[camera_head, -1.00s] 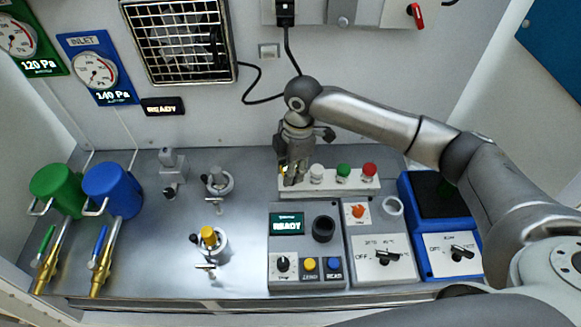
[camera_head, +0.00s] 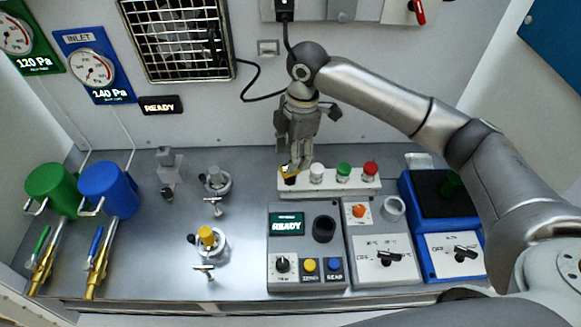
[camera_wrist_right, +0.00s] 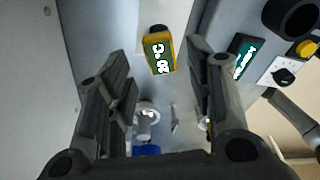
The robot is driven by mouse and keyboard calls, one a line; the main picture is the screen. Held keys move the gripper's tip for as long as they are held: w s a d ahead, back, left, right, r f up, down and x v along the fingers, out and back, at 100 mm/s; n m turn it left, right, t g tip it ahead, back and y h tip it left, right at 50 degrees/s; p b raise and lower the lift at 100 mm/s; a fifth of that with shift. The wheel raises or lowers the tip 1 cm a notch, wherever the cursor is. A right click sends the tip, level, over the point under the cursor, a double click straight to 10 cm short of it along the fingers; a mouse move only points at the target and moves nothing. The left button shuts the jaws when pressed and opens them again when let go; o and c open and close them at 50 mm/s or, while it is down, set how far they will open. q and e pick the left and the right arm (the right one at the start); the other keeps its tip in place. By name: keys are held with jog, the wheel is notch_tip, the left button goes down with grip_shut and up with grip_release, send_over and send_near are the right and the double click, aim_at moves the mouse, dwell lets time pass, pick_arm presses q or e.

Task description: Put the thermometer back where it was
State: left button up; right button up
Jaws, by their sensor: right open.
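The thermometer (camera_head: 288,171) is a small yellow-framed device at the left end of the white rack (camera_head: 330,187); my gripper partly hides it. In the right wrist view the thermometer (camera_wrist_right: 158,52) shows a lit green display and a dark end. My right gripper (camera_head: 291,160) points down just above it, and its tips lie close around it in the head view. In the wrist view my right gripper (camera_wrist_right: 163,52) has its fingers spread on either side, with gaps to the thermometer. How deep the thermometer sits in the rack is hidden. My left gripper is not in view.
White, green (camera_head: 343,169) and red (camera_head: 370,167) capped vials stand in the rack. In front is a grey instrument (camera_head: 285,247) reading READY; beside it are a grey heater-like box (camera_head: 385,265) and a blue one (camera_head: 430,215). Clear bench lies left, around small clamped holders (camera_head: 216,182).

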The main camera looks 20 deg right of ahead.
notch_tip(320, 180, up, 6)
jog(key=b, duration=0.1)
jog(key=shift+d+r, duration=0.15)
jog(key=shift+d, duration=0.25)
